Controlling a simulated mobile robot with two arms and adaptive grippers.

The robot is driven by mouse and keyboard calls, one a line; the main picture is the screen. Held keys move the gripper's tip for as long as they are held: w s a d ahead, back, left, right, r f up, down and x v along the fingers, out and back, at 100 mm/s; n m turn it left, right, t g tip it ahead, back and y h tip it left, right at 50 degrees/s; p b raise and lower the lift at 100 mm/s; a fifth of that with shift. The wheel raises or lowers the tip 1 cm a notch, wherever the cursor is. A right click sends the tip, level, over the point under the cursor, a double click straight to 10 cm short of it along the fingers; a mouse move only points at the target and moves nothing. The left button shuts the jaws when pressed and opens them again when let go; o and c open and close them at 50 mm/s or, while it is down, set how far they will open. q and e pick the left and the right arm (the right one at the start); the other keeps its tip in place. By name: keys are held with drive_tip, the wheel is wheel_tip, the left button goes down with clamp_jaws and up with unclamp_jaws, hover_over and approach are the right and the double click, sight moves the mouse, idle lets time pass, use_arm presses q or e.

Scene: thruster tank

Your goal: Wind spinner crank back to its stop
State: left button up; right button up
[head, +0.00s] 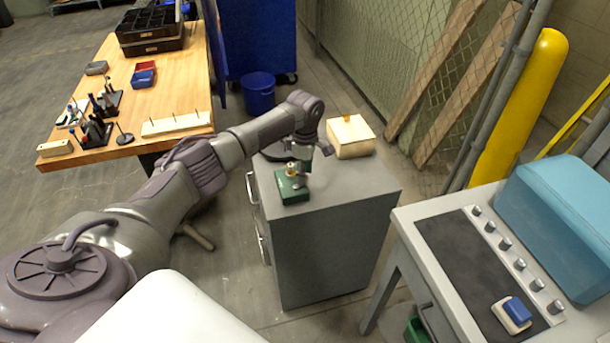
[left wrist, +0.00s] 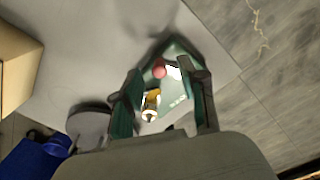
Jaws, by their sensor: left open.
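The spinner is a dark green box (head: 292,190) on top of a grey cabinet, with a brass-coloured post (head: 291,170) on it. In the left wrist view the green box (left wrist: 178,105) shows between my fingers, with the brass post (left wrist: 151,104) and a red knob (left wrist: 158,71), which looks like the crank's handle. My left gripper (head: 301,164) is over the box, its fingers pointing down. In the left wrist view my left gripper (left wrist: 160,67) is open, one finger on each side of the knob and post. I cannot tell whether a finger touches them. My right gripper is out of view.
A cream box (head: 350,140) stands at the back of the grey cabinet (head: 335,240), close to my left gripper. A control bench (head: 410,212) with a blue-covered unit (head: 560,220) stands to the right. A wooden table (head: 185,85) stands at the far left. The cabinet's front right top is clear.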

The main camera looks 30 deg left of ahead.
use_arm(q)
drive_tip(key=shift+f, duration=0.8)
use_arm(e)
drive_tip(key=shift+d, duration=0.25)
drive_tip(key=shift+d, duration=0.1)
